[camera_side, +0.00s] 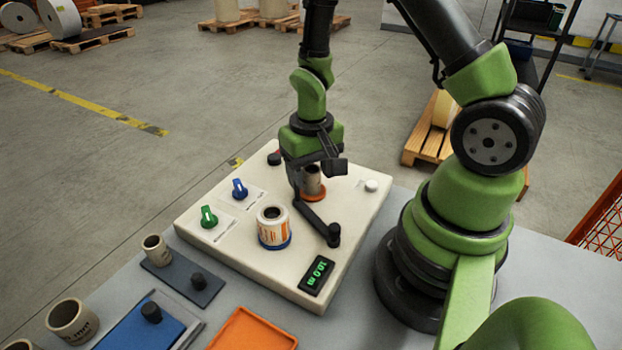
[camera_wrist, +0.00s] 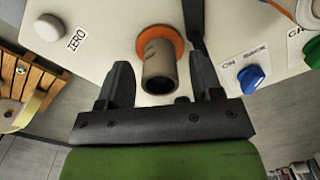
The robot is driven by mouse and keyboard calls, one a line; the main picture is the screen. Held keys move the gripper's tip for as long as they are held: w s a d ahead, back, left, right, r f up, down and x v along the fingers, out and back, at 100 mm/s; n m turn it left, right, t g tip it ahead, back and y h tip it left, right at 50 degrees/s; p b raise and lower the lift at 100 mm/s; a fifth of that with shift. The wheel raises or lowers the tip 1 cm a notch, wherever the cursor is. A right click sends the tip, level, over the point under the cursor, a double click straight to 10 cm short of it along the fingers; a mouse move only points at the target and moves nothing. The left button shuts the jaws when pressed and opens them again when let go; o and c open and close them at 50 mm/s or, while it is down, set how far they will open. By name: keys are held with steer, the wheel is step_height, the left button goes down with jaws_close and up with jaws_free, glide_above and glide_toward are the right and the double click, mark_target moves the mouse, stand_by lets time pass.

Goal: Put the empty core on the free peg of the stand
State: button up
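The empty core (camera_side: 313,182), a brown cardboard tube, stands on the orange-based spindle of the cream machine. In the wrist view the core (camera_wrist: 160,70) is between my gripper's two fingers, with a gap on each side. My gripper (camera_side: 315,172) is open around it; the fingers partly hide it in the side view. The stand (camera_side: 182,274) is a dark grey plate at the lower left. Its left peg carries a core (camera_side: 156,249); its right peg, the free peg (camera_side: 198,280), is short, black and bare.
A labelled roll (camera_side: 272,226) sits on the machine's blue-based spindle, with a black arm (camera_side: 318,224) beside it. Green (camera_side: 208,216) and blue (camera_side: 239,188) knobs rise from the panel.

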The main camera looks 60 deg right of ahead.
steer(key=c, duration=0.7)
steer(key=shift+o, duration=0.2)
steer(key=shift+r, duration=3.5)
